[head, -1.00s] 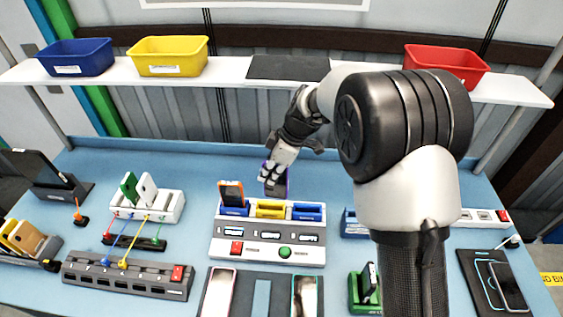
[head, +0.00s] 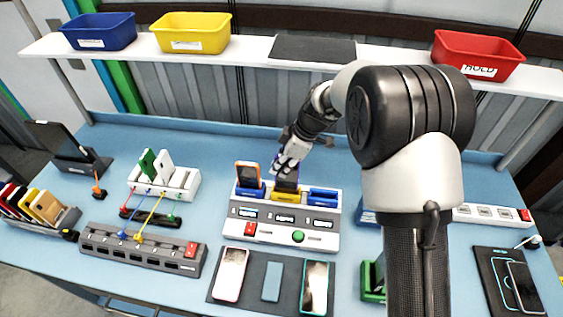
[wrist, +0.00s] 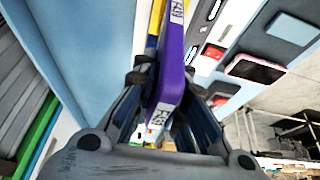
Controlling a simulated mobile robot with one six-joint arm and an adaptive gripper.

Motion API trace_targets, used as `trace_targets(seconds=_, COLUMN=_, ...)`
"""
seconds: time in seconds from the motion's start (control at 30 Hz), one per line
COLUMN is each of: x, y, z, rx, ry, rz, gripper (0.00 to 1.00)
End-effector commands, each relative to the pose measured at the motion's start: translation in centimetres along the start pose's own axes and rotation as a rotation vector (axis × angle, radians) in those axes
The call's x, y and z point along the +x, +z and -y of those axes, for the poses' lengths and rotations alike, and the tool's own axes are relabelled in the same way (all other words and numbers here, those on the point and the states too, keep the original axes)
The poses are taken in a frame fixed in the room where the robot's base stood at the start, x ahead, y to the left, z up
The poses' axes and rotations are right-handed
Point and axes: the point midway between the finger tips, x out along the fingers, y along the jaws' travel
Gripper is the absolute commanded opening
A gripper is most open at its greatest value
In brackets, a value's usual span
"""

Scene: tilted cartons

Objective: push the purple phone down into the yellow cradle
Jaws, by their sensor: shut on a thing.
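The purple phone (head: 287,184) stands roughly upright at the yellow cradle (head: 285,196), the middle slot of a white charging unit. Its lower end is at the cradle, but I cannot tell how deep it sits. My gripper (head: 285,170) is shut on the phone's upper part from behind and above. In the wrist view the purple phone (wrist: 174,60) lies between the fingers (wrist: 165,95), with white labels on its edge. Part of the yellow cradle (wrist: 155,22) shows beyond it; the phone hides the rest.
An orange phone (head: 248,174) stands in the blue cradle on the left. The right blue cradle (head: 323,196) is empty. A red button (head: 249,228) and green button (head: 298,237) are on the unit's front. A dark mat (head: 252,262) with several phones lies before it.

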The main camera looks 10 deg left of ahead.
Motion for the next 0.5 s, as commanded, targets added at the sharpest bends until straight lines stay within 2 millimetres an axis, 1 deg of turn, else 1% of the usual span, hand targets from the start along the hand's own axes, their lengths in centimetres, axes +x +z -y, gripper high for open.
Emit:
trace_targets(seconds=0.1, x=1.0, y=0.4, z=0.0, rx=0.000, ry=0.001, rz=0.000, gripper=0.00)
trace_targets(seconds=0.5, x=3.4, y=1.4, z=0.0, rx=0.000, ry=0.000, rz=-0.001, gripper=0.00)
